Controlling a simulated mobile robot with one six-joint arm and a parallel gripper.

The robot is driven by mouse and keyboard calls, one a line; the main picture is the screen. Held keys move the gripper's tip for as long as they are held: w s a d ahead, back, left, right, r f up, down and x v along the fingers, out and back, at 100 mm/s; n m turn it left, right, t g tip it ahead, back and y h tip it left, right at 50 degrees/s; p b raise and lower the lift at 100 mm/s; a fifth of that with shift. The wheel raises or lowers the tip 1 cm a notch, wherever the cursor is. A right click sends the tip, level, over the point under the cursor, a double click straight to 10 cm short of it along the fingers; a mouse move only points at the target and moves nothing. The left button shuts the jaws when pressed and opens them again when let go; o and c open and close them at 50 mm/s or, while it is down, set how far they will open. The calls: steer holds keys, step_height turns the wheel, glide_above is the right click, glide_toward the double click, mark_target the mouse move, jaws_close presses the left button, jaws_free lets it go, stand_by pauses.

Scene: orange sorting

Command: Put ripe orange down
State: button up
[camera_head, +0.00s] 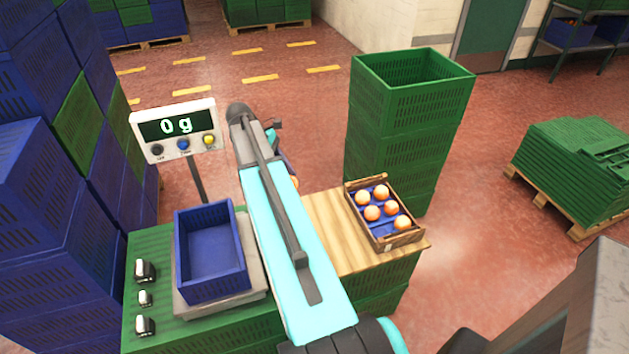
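A shallow wooden crate (417,237) with a blue liner holds several oranges (372,213). It stands on the right end of the wooden tabletop. An empty blue crate (211,290) sits on the scale plate (250,292), and the scale display (178,126) reads 0 g. My turquoise arm reaches up across the middle and covers much of what lies behind it. A small orange patch (295,183) shows at the arm's right edge, mostly hidden. My gripper is largely hidden behind the arm, so its fingers and whatever they hold cannot be made out.
A tall stack of green crates (410,110) stands behind the wooden tabletop (335,225). Stacked blue and green crates (40,190) line the left side. Several small switches (145,298) sit left of the scale. Folded green crates (575,150) lie on a pallet at the right.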

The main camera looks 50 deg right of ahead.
steer(key=w+a+r+n, duration=0.2)
steer(key=w+a, duration=0.3)
steer(key=a, duration=0.6)
steer(key=w+a+r+n+t+h, duration=0.1)
steer(key=w+a+r, duration=0.3)
steer(key=a, duration=0.7)
steer(key=w+a+r+n+t+h, duration=0.1)
steer(key=w+a+r+n, duration=0.1)
steer(key=w+a, duration=0.5)
steer(key=a+r, duration=0.1)
steer(key=a, duration=0.3)
steer(key=shift+w+n, duration=0.15)
steer(key=shift+n, duration=0.15)
